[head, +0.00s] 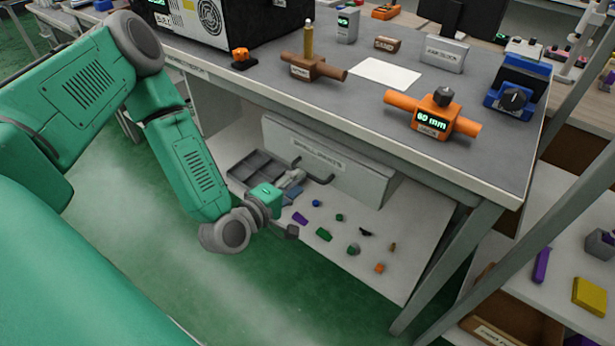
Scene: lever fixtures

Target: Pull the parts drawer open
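The parts drawer (355,178) is a long grey front under the workbench, with a small label reading roughly "SMALL PARTS". A dark bar-like handle (326,181) shows at its lower left front. My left gripper (293,208) is in front of and below the left part of the drawer, above the pale lower shelf. Its fingers appear spread and empty, apart from the handle as far as I can tell. My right gripper is not in view.
On the lower shelf (408,240) lie a grey compartment tray (247,171) and several small coloured parts. The bench top (350,101) carries an orange "60 mm" device (433,121), a brown lever fixture (313,68) and a blue device (514,88). A bench leg (445,265) stands right.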

